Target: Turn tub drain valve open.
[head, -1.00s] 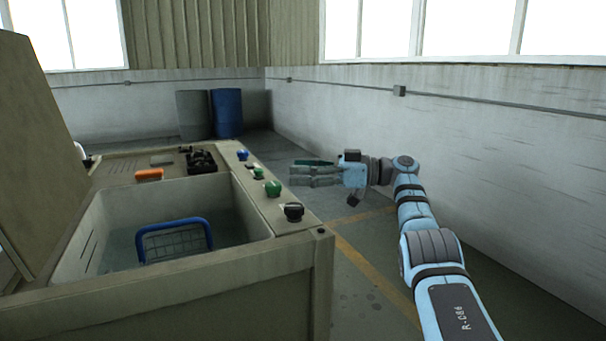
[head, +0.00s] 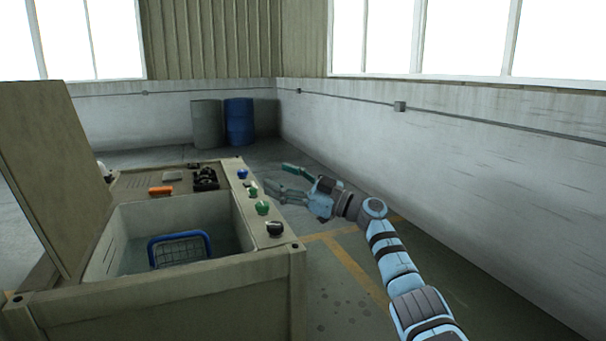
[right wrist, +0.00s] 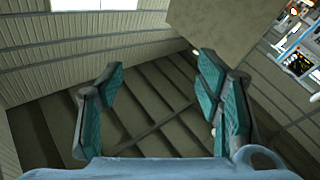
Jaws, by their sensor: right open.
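A row of knobs sits on the tub machine's right ledge: a blue knob (head: 242,173), two green knobs (head: 262,207) and a black knob (head: 274,228) nearest me. I cannot tell which is the drain valve. The open tub (head: 120,235) is left of the ledge. My right gripper (head: 277,177) is open and empty, just right of the ledge near the blue and green knobs, apart from them as far as I can see. In the right wrist view its teal-padded fingers (right wrist: 162,68) are spread with nothing between them. My left gripper is not in view.
A blue-handled wire basket (head: 180,250) is in the tub. An orange item (head: 160,190) and black fittings (head: 205,178) lie on the deck behind. A raised panel (head: 55,165) stands left. Two barrels (head: 239,122) are at the back. Floor right of the machine is clear.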

